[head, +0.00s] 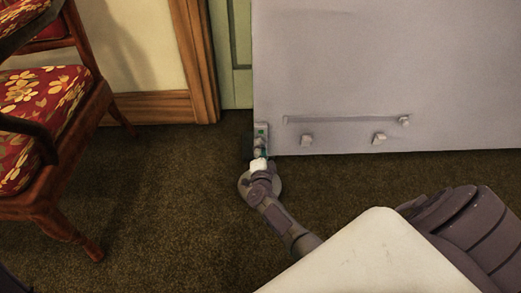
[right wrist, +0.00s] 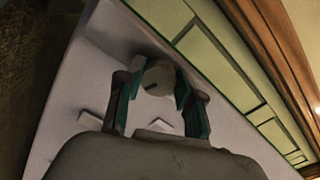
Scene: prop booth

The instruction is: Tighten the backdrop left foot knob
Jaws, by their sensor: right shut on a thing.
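The backdrop is a large grey panel (head: 390,65) standing upright on the carpet. Its left foot knob is a round grey knob (right wrist: 160,76) with a short dark mark on its face, near the panel's lower left corner. My right gripper (head: 259,142) is at that corner, reaching up from below. In the right wrist view the gripper (right wrist: 157,92) has its teal-padded fingers on either side of the knob, shut on it. In the head view the knob is mostly hidden by the gripper. My left gripper is not in view.
Small grey blocks (head: 307,140) and a long bar (head: 345,120) sit on the panel's lower part. A wooden chair with a red floral seat (head: 40,110) stands at the left. A green door (head: 230,55) is behind. Carpet (head: 170,200) between chair and gripper is clear.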

